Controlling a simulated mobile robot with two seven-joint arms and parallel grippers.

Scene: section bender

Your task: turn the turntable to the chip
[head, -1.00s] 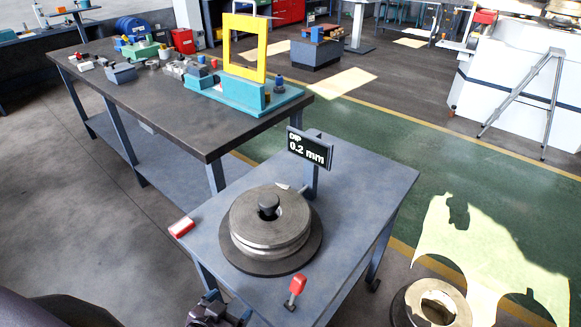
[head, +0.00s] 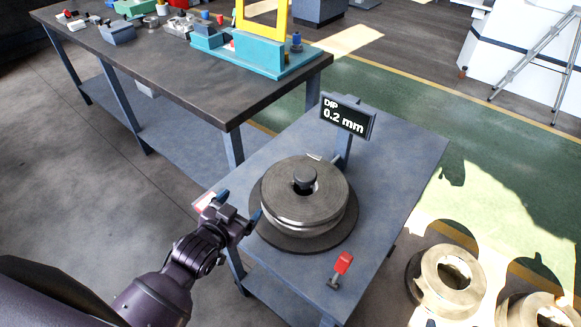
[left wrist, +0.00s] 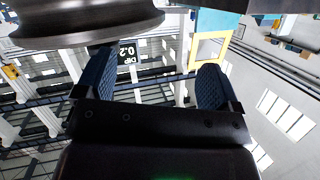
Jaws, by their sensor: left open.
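The turntable (head: 262,226) is a dark round plate on a small grey-blue table. My right gripper is not in view.
A display (head: 347,117) reading "DIP 0.2 mm" stands behind the roller. A red-handled lever (head: 342,265) stands at the table's front. A dark workbench (head: 170,75) stands behind left; metal rings (head: 447,280) lie at right.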

